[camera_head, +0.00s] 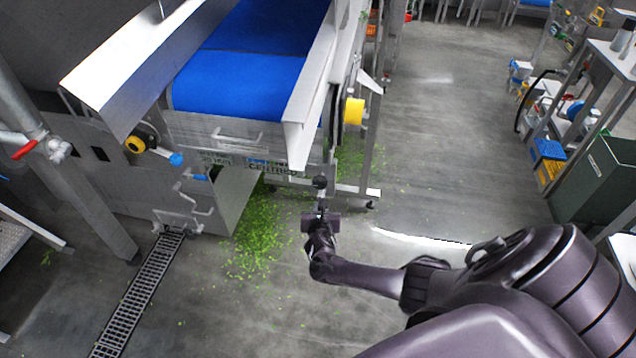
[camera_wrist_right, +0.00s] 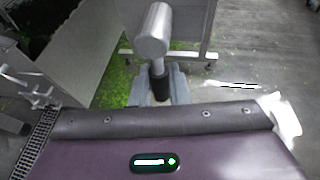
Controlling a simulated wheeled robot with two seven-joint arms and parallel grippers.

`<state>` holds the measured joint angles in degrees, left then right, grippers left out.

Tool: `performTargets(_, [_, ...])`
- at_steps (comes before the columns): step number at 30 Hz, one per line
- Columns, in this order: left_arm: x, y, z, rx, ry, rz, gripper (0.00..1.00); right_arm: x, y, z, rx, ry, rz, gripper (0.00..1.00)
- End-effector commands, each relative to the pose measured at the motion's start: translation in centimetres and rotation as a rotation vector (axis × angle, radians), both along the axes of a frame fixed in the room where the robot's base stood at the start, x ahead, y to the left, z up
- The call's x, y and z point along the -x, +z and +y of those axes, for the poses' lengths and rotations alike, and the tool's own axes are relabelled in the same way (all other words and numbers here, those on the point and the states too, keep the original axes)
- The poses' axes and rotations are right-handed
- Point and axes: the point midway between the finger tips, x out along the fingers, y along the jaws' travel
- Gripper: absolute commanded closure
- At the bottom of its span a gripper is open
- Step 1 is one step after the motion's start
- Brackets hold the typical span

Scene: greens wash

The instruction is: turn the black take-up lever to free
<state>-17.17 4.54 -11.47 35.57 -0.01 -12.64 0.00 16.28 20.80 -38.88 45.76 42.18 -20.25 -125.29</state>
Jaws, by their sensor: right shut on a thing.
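The black take-up lever shows in the head view as a dark round knob (camera_head: 320,182) at the low front corner of the blue-belt conveyor. My right gripper (camera_head: 321,209) is just below it. In the right wrist view my right gripper (camera_wrist_right: 160,86) is shut on a short black part of the lever (camera_wrist_right: 160,88), between its two grey fingers. A light grey cylinder (camera_wrist_right: 152,36) rises beyond the fingers, close to the black part. How the lever joins the machine is partly hidden, and its setting cannot be read. My left gripper is not in view.
The conveyor's blue belt (camera_head: 240,80) and metal side guard (camera_head: 307,95) stand above. A yellow roller (camera_head: 353,111) is on its right side. Green leaf scraps (camera_head: 255,240) litter the floor. A drain grate (camera_head: 135,300) lies at left. Open floor (camera_head: 430,150) lies to the right.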

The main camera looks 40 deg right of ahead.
Motion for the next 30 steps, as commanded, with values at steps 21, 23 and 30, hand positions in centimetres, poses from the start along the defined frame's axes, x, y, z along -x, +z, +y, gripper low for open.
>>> performTargets(21, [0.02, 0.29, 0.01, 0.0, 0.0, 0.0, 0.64, 0.28, -0.2, -0.13, 0.023, 0.0, 0.031, 0.69])
performTargets(23, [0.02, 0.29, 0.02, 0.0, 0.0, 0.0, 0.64, 0.25, -0.16, -0.12, 0.022, 0.001, 0.03, 0.63])
performTargets(30, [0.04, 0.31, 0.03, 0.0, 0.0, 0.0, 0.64, 0.19, -0.06, -0.1, 0.021, 0.001, 0.027, 0.63])
